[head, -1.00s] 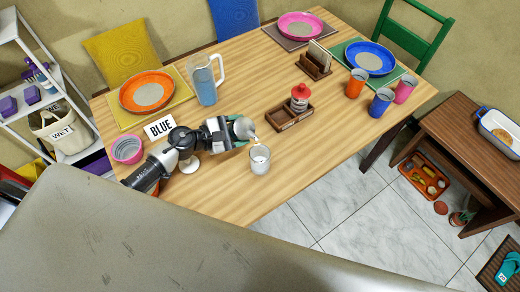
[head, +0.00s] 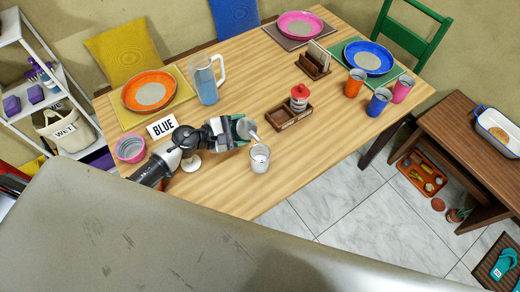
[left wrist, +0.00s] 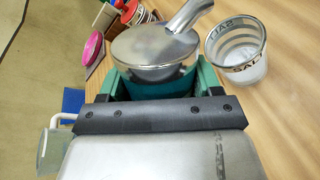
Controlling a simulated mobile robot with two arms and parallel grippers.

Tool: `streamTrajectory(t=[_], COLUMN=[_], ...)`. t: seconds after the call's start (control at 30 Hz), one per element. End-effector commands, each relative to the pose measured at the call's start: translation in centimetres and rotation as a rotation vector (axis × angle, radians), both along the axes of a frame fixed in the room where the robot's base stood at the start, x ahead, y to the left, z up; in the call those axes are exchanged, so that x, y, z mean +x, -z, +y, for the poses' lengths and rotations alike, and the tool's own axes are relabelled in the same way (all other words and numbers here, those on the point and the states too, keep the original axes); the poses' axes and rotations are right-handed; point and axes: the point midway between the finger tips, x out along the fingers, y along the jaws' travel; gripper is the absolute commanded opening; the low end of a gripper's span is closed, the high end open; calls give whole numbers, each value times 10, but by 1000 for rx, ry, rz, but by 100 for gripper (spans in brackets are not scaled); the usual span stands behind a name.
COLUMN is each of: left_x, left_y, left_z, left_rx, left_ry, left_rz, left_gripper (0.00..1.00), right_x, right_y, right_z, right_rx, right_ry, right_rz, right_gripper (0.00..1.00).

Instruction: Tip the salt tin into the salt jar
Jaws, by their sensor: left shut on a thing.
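The salt tin (head: 244,127) is a teal tin with a shiny metal lid and spout. My left gripper (head: 233,129) is shut around it above the table. In the left wrist view the green fingers of my gripper (left wrist: 158,84) stand on both sides of the tin (left wrist: 152,50). Its spout points up and right in that view. The salt jar (head: 260,160) is a clear open glass, upright on the table just below and right of the tin. In the left wrist view the jar (left wrist: 238,45) shows SALT lettering and a pale inside. I cannot tell whether salt is flowing. My right gripper is out of view.
A wooden caddy (head: 280,119) with a red-lidded jar (head: 299,97) is right of the tin. The right front tabletop is clear.

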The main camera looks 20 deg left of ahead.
Motion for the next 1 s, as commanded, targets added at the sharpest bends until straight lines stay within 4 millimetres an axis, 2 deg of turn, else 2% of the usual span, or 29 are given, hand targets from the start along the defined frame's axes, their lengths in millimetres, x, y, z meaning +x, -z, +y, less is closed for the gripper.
streamTrajectory(t=[1.0], left_x=[0], left_y=[-6], left_z=[-2], left_rx=[86], left_ry=[-1], left_rz=[-39], left_gripper=[30], right_x=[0], right_y=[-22], right_z=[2], right_rx=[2], right_ry=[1], right_rz=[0], right_gripper=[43])
